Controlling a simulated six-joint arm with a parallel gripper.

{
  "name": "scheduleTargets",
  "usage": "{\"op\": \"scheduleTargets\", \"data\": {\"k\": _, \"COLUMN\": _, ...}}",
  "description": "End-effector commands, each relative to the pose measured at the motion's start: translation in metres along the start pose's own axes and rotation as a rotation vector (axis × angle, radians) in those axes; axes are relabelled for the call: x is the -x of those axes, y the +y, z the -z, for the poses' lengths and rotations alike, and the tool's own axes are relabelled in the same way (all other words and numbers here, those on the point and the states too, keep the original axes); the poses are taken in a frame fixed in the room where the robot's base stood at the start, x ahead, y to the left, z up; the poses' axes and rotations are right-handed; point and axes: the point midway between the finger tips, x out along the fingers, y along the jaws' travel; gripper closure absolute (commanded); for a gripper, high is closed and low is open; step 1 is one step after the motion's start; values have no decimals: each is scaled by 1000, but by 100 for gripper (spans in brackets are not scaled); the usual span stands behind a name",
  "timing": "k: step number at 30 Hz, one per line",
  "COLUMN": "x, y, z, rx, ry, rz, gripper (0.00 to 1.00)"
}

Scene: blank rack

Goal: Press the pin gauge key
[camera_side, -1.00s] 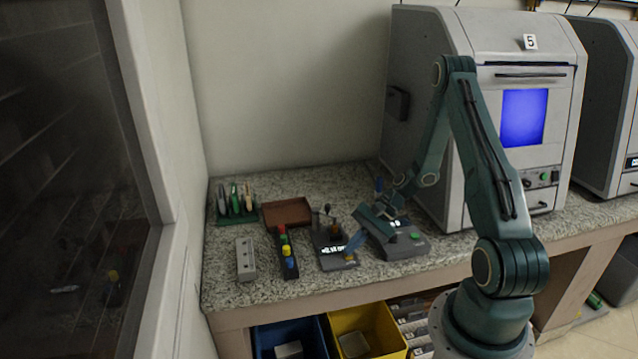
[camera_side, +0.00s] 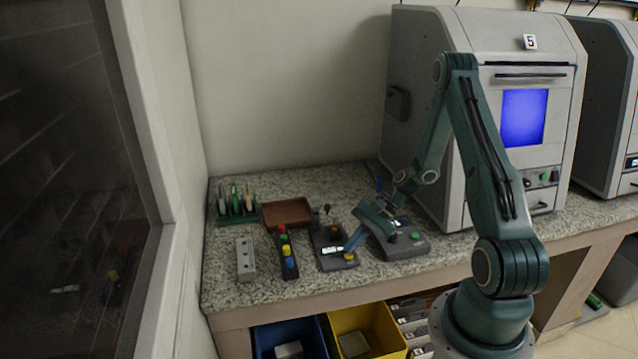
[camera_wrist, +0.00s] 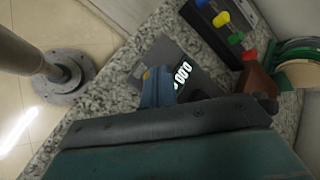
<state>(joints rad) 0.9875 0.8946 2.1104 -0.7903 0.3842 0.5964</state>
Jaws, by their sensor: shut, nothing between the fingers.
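A dark grey gauge (camera_side: 328,240) with a lit display (camera_side: 332,249) and a yellow key (camera_side: 348,257) sits on the counter. I cannot read a label naming it. My gripper (camera_side: 350,248) is shut and empty, its blue fingertips pointing down just above or beside the yellow key. I cannot tell whether they touch it. In the wrist view the shut fingers (camera_wrist: 158,87) lie over the gauge body (camera_wrist: 160,52), beside the display (camera_wrist: 181,76). A bit of yellow (camera_wrist: 146,74) shows at their edge. The fingers hide part of the gauge.
A second grey device (camera_side: 407,246) with a green key stands right of the gauge. Left are a block with coloured buttons (camera_side: 286,254), a pale grey block (camera_side: 245,259), a brown tray (camera_side: 287,212) and a green rack (camera_side: 236,208). A large machine (camera_side: 480,120) stands behind.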

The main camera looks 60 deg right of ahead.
Motion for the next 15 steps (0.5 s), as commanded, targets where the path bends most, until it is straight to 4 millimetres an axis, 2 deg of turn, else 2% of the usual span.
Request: {"op": "scheduleTargets", "data": {"k": 15, "x": 5, "y": -4, "z": -4, "rx": 0, "ry": 0, "rz": 1, "gripper": 100}}
